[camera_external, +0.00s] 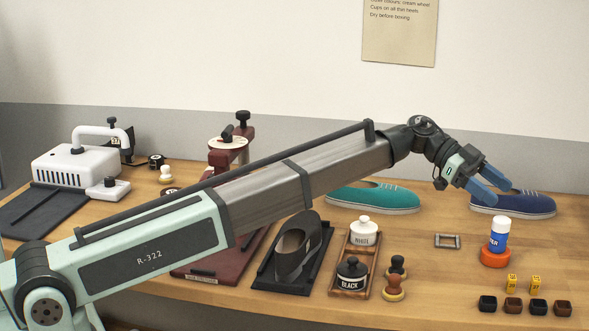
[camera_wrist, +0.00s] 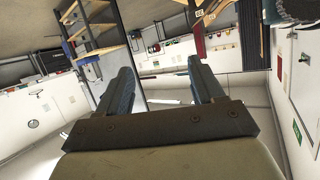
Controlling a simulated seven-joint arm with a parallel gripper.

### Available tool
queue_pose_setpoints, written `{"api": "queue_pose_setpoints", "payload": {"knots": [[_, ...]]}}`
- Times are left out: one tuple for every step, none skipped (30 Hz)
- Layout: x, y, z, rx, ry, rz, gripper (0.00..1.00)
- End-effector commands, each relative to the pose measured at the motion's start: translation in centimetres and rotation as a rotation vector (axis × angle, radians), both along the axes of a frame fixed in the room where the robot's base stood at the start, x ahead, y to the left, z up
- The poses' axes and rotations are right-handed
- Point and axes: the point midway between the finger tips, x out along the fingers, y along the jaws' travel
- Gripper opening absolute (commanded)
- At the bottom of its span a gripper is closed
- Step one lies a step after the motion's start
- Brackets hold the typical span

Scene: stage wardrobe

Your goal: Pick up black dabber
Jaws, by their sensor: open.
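A small dabber with a black knob (camera_external: 397,262) stands on the table right of the wooden tray; its lower part looks brown. A brown dabber with a tan base (camera_external: 393,289) stands just in front of it. A black jar labelled BLACK (camera_external: 350,274) and a white jar (camera_external: 363,234) sit in the wooden tray (camera_external: 376,270). My gripper (camera_external: 502,193) is open and empty, raised well above the table, to the right of and away from the dabbers. In the wrist view, the two fingers stand apart with only the room beyond; no dabber shows there.
A teal shoe (camera_external: 375,197) and a blue shoe (camera_external: 522,204) stand at the back. A black stand with a strap (camera_external: 283,283) is left of the tray.

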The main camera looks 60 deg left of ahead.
Motion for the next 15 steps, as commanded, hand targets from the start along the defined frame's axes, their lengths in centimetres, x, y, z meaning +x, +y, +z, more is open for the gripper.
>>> {"api": "queue_pose_setpoints", "payload": {"knots": [[-0.9,-1.2,0.9,0.013,-0.016,-0.013,0.67],[-1.3,-1.7,1.4,0.025,-0.024,-0.019,0.67],[-1.8,-2.4,1.8,0.041,-0.034,-0.025,0.67],[-2.2,-2.9,2.1,0.058,-0.043,-0.030,0.67],[-2.7,-3.3,2.4,0.077,-0.052,-0.038,0.67],[-3.4,-3.8,2.7,0.107,-0.062,-0.046,0.67],[-3.9,-4.2,2.9,0.132,-0.070,-0.053,0.67],[-4.4,-4.4,3.0,0.160,-0.076,-0.061,0.67],[-5.1,-4.7,3.1,0.199,-0.084,-0.070,0.67],[-5.6,-4.8,3.1,0.230,-0.088,-0.078,0.67],[-6.1,-4.8,3.0,0.262,-0.093,-0.084,0.67],[-6.8,-4.8,2.9,0.310,-0.097,-0.094,0.67],[-7.3,-4.6,2.8,0.348,-0.100,-0.101,0.67],[-7.9,-4.4,2.7,0.388,-0.100,-0.107,0.67],[-8.5,-3.9,2.4,0.446,-0.099,-0.115,0.67]]}}
